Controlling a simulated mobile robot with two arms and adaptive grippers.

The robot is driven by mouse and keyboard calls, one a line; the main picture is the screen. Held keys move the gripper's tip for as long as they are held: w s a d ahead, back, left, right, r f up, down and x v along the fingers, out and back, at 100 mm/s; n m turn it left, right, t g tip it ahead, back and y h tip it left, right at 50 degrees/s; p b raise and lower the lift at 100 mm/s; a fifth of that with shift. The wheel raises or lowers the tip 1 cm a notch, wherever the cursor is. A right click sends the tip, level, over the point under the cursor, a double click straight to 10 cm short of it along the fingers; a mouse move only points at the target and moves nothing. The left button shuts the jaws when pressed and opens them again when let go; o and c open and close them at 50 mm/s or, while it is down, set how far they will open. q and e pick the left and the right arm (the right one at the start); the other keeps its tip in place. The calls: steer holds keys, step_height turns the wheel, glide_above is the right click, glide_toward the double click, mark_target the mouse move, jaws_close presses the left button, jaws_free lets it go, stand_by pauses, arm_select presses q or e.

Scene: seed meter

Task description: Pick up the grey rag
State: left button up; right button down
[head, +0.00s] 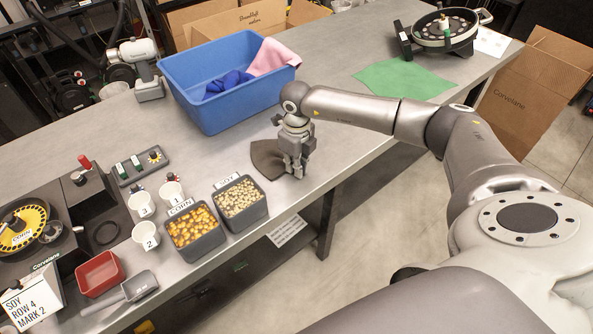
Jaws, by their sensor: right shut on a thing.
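The grey rag (266,158) is a dark grey-brown cloth lying on the metal table near its front edge, to the right of the soy bin. My right gripper (296,172) points down at the rag's right side and is shut on it. The fingers cover part of the rag. Most of the rag appears to lie flat on the table. My left gripper is not in the head view.
A blue bin (212,98) with blue and pink cloths stands behind the rag. The soy bin (240,202) and corn bin (194,232) are to the left. A green cloth (404,78) lies at right. The bench (340,140) is bare right of the gripper.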

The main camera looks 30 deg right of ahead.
steer(key=shift+s+f, duration=0.25)
steer(key=shift+f, duration=0.1)
step_height(320, 180, up, 12)
steer(key=p, duration=0.7)
steer(key=shift+w+r+p, duration=0.15)
steer(key=shift+w+p, duration=0.1)
steer(key=shift+p, duration=0.1)
step_height(320, 180, up, 9)
steer(key=p, duration=0.5)
